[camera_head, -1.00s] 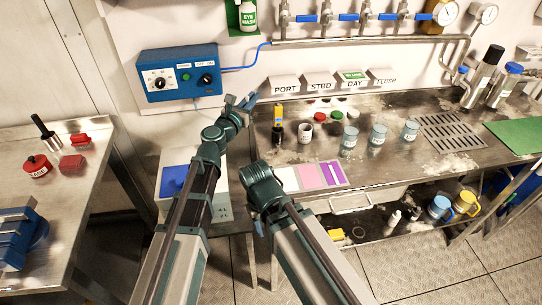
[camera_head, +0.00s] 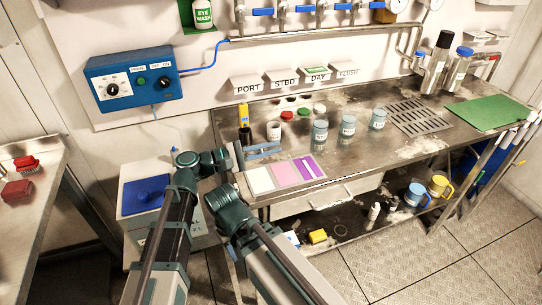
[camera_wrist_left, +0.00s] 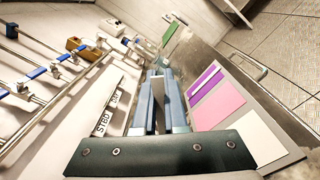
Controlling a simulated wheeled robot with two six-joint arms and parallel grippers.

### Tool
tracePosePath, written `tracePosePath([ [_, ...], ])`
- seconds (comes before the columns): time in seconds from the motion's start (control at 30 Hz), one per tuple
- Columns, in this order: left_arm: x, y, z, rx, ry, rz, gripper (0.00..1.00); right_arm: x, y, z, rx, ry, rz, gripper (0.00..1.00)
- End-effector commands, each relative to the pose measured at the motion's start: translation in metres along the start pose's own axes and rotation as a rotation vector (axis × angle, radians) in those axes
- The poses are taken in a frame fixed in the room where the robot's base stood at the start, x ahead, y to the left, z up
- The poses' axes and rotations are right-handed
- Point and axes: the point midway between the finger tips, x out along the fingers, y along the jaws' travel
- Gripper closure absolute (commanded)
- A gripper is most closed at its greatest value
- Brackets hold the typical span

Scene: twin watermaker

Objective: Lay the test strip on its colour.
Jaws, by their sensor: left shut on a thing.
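The colour card (camera_head: 248,190) lies at the front edge of the steel bench, with a white patch (camera_head: 261,179), a pink patch (camera_head: 286,173) and a purple patch (camera_head: 314,170); a pale stripe crosses the purple. It also shows in the left wrist view (camera_wrist_left: 298,157). My left gripper (camera_head: 264,152) is just behind the card's left part, above the bench. In the left wrist view its blue fingers (camera_wrist_left: 160,104) are close together on a thin thing, apparently the test strip, mostly hidden between them. My right arm shows in the head view, but its gripper does not.
A white cup (camera_head: 273,131) and a dark yellow-topped tool (camera_head: 244,122) stand behind my left gripper. Several blue-grey beakers, one nearest (camera_head: 320,134), stand to the right. A drain grate (camera_head: 418,116) lies beyond. Free bench lies right of the card.

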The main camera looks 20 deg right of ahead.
Motion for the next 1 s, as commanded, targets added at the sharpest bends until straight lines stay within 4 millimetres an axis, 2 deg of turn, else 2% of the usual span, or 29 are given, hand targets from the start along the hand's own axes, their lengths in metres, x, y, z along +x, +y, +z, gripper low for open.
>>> tracePosePath([
  [0.17,0.001,-0.004,0.003,0.017,-0.015,-0.012,1.00,0.001,0.000,0.000,0.000,0.000,0.000,0.50],
  [0.47,0.001,-0.011,-0.004,0.015,-0.013,-0.011,1.00,0.011,-0.001,-0.001,0.000,0.000,0.000,0.50],
  [1.0,0.001,-0.049,-0.035,0.014,-0.013,-0.010,1.00,0.059,-0.006,-0.004,0.000,0.000,0.000,0.50],
])
